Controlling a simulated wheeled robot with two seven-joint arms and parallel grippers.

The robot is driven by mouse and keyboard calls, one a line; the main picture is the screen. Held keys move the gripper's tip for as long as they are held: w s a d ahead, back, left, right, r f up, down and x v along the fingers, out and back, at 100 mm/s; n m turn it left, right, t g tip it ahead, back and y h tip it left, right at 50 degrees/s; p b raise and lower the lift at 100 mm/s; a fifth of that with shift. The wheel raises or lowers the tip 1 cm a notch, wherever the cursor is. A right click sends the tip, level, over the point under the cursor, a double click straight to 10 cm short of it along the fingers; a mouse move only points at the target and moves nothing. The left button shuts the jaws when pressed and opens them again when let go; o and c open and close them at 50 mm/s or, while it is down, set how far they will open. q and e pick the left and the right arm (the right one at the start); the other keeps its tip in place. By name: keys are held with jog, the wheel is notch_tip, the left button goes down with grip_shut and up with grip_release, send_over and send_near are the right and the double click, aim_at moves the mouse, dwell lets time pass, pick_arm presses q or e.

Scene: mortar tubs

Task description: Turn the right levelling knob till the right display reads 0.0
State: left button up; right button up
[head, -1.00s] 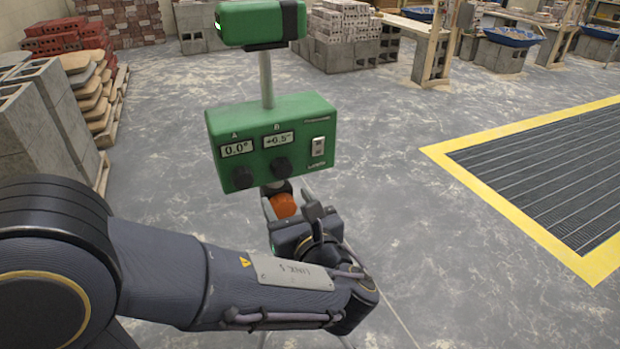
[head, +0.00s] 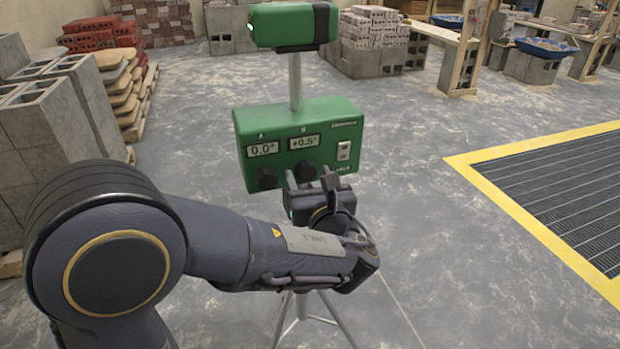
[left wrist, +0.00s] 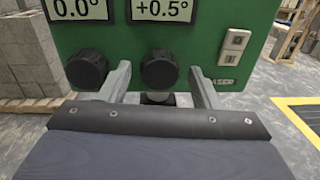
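The green levelling box (head: 346,115) stands on a tripod. Its left display (head: 263,150) reads 0.0° and its right display (head: 304,142) reads +0.5°. Below them are two dark knobs, the left knob (head: 266,178) and the right knob (head: 305,170). My left gripper (head: 309,181) is in front of the right knob. In the left wrist view its two fingers (left wrist: 160,88) are open, one on each side of the right knob (left wrist: 160,70), with gaps on both sides. The left knob (left wrist: 86,70) is just left of the left finger. My right gripper is not in view.
A rocker switch (head: 343,151) is on the box's right side. A green head (head: 290,25) sits on a pole above the box. Concrete blocks (head: 60,120) stand at the left. A yellow-edged grate (head: 560,190) lies at the right, with open floor between.

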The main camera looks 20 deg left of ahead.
pick_arm(q)
jog(key=c, duration=0.9)
jog(key=shift+f+n+b, duration=0.25)
jog(key=shift+n+b, duration=0.75)
jog(key=shift+b, duration=0.25)
jog(key=n+b, duration=0.5)
jog(key=b, duration=0.1)
jog(key=n+b, duration=0.5)
jog(key=shift+f+y+b, duration=0.2)
jog(key=shift+y+b, duration=0.1)
jog(key=shift+b, duration=0.05)
jog(key=shift+r+n+b, duration=0.25)
jog(key=shift+n+b, duration=1.45)
jog(key=o, duration=1)
jog(key=p+v, duration=0.1)
jog(key=v, duration=0.6)
jog(key=shift+s+d, duration=0.3)
